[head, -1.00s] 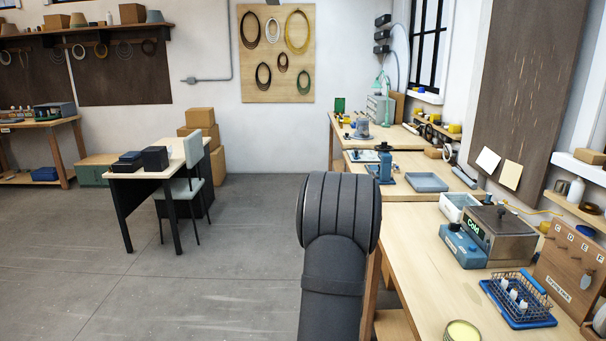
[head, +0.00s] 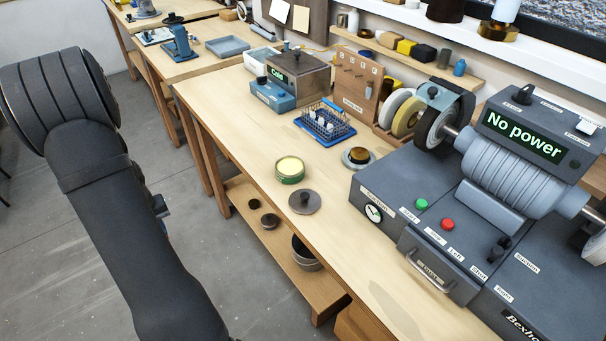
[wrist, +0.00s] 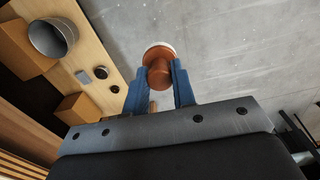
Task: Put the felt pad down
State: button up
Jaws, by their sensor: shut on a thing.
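My gripper (wrist: 156,80) shows in the wrist view with its two blue fingers on either side of a brown, knob-like handle. They are shut on it. A pale rim shows at the far end of the handle, which looks like the felt pad (wrist: 159,47). It is held in the air, with bare grey floor behind it. In the head view my arm fills the left side, and neither the gripper fingers nor the pad can be made out.
The wooden bench (head: 235,125) carries an open tin (head: 290,169), a round dark lid (head: 305,201), a blue rack (head: 325,125) and a grey machine (head: 480,200) reading "No power". The bench's front left is bare. A lower shelf (head: 285,255) holds pots.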

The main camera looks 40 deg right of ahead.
jog(key=w+d+r+m, duration=0.3)
jog(key=w+r, duration=0.2)
jog(key=r, duration=0.5)
jog(key=s+d+r+m, duration=0.1)
jog(key=d+r+m, duration=0.4)
jog(key=d, duration=0.8)
jog(key=s+d+r+m, duration=0.3)
jog(key=s+d+m, duration=0.2)
jog(key=s+d, duration=0.9)
jog(key=s+d+r+m, duration=0.4)
jog(key=s+d, duration=0.7)
jog(key=d, duration=0.7)
jog(key=shift+d+f, duration=0.2)
jog(key=shift+f, duration=4.85)
jog(key=shift+f, duration=0.1)
